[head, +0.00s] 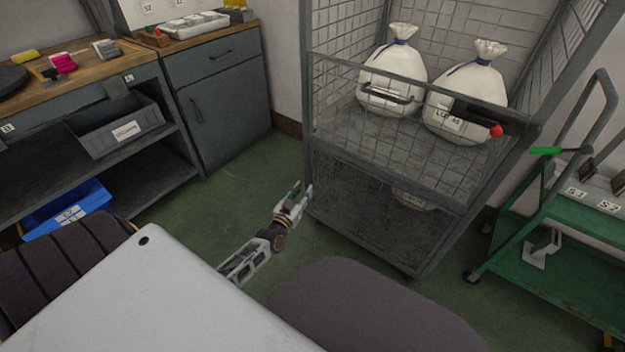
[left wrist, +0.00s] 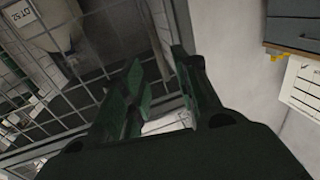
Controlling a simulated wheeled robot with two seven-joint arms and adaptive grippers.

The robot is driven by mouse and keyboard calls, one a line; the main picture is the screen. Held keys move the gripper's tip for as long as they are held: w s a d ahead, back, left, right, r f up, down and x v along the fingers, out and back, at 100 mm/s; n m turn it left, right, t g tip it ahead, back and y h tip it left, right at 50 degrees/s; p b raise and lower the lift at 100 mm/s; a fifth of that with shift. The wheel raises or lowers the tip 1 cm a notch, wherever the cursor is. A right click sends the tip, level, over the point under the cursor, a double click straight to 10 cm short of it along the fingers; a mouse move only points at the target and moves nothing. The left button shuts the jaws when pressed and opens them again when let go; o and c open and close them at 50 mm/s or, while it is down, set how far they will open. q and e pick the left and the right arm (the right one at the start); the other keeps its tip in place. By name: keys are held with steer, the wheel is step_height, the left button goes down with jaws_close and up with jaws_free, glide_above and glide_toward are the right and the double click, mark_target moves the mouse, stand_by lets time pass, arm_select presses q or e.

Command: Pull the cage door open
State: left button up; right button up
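The grey wire-mesh cage (head: 309,110) stands at centre right. Its front has a mesh door (head: 345,95) with a bar handle (head: 388,96) and, at the right, a dark latch with a red knob (head: 496,131). The door looks shut. My left gripper (head: 300,193) is low beside the cage's front-left post, well below the handle. In the left wrist view its two dark green fingers (left wrist: 162,97) are spread apart, with mesh and a post behind them. I cannot tell whether it touches the post. My right gripper is not in view.
Two tied white sacks (head: 395,78) (head: 468,95) sit inside the cage. A green trolley (head: 560,270) stands close at the right. A workbench (head: 90,75) and grey cabinet (head: 228,105) line the left. Green floor (head: 200,210) is free between bench and cage.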

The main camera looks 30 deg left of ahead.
mark_target(312, 178)
arm_select(q)
steer(key=w, duration=0.1)
steer(key=w+b, duration=0.1)
steer(key=w, duration=0.2)
steer(key=shift+a, duration=0.25)
steer(key=shift+w+a+b, duration=0.15)
steer(key=shift+w+b, duration=0.45)
steer(key=shift+w, duration=0.5)
steer(key=shift+w+a+b, duration=0.1)
steer(key=shift+w+b, duration=0.45)
steer(key=shift+w, duration=0.55)
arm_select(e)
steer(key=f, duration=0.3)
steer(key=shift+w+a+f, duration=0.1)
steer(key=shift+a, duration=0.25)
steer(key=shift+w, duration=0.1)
arm_select(q)
steer(key=shift+c, duration=0.5)
jaws_close()
